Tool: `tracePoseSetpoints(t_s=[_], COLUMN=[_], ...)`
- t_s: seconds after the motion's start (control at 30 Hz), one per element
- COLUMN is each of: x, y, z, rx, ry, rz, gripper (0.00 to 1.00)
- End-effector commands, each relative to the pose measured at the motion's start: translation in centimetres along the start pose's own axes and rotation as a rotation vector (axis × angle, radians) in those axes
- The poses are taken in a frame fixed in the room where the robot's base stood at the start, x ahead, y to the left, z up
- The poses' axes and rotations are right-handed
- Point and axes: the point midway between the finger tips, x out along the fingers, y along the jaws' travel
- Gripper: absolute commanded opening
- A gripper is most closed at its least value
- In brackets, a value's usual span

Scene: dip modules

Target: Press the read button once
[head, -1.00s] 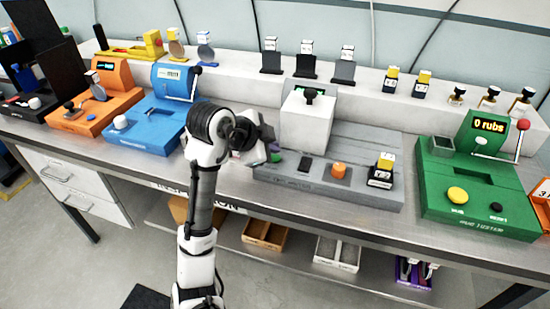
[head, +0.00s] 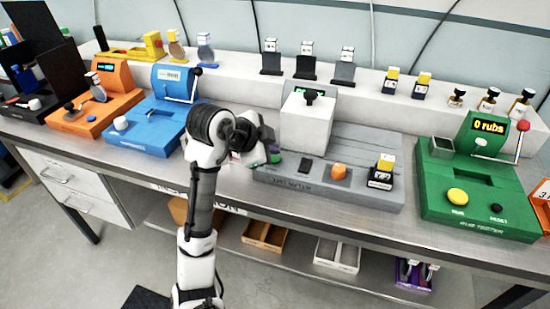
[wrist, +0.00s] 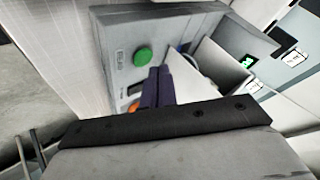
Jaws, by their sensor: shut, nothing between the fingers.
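The green button (wrist: 143,57) is round and sits on the grey station (wrist: 118,38), beside a label too blurred to read surely. In the head view the green button (head: 276,159) shows at the station's left end, partly hidden by my arm. My gripper (wrist: 158,73) is shut and empty, its dark purple fingers held together just right of the green button in the wrist view. I cannot tell their height above the panel. In the head view my gripper (head: 272,148) is mostly hidden behind my wrist.
The grey station carries a white block (head: 307,122), an orange knob (head: 339,171) and a module (head: 382,172). A blue station (head: 155,122) stands to the left and a green tester (head: 480,190) to the right. Several modules stand on the raised back shelf.

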Motion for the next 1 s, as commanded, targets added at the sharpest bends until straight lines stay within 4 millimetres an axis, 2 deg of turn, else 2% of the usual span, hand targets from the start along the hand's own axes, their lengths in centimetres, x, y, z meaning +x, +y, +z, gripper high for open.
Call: tracePoseSetpoints(t_s=[1.0], x=[0.61], y=[0.45], z=[0.44], rx=[0.0], ry=[0.0], rz=[0.0], gripper=[0.0])
